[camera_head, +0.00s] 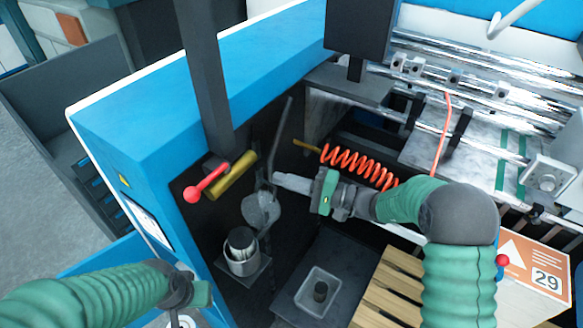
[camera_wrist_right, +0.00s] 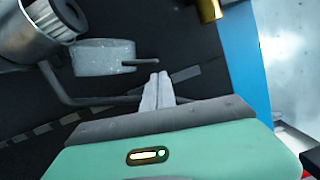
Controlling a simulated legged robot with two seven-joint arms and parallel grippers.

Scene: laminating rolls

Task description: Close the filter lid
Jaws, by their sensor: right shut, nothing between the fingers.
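The filter (camera_head: 243,268) is a metal canister with a pale insert and a dark top, standing inside the blue machine. It also shows in the wrist view (camera_wrist_right: 50,25). Its lid (camera_head: 261,209) is a round grey disc, standing open and tilted up beside the canister's top; in the wrist view, the lid (camera_wrist_right: 104,57) lies left of my fingertips. My right gripper (camera_head: 275,178) is shut and empty, just above and right of the lid. Its fingertips (camera_wrist_right: 161,76) are together near the lid's short pin, with no clear contact. My left gripper (camera_head: 183,318) is at the bottom edge, mostly cut off.
A red-knobbed lever (camera_head: 207,184) and a brass cylinder (camera_head: 234,177) are above the canister. A thin bent rod (camera_head: 277,140) rises near my right fingers. An orange coil (camera_head: 360,165) hangs behind my right wrist. A square tray (camera_head: 318,291) and wooden pallet (camera_head: 389,290) lie right.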

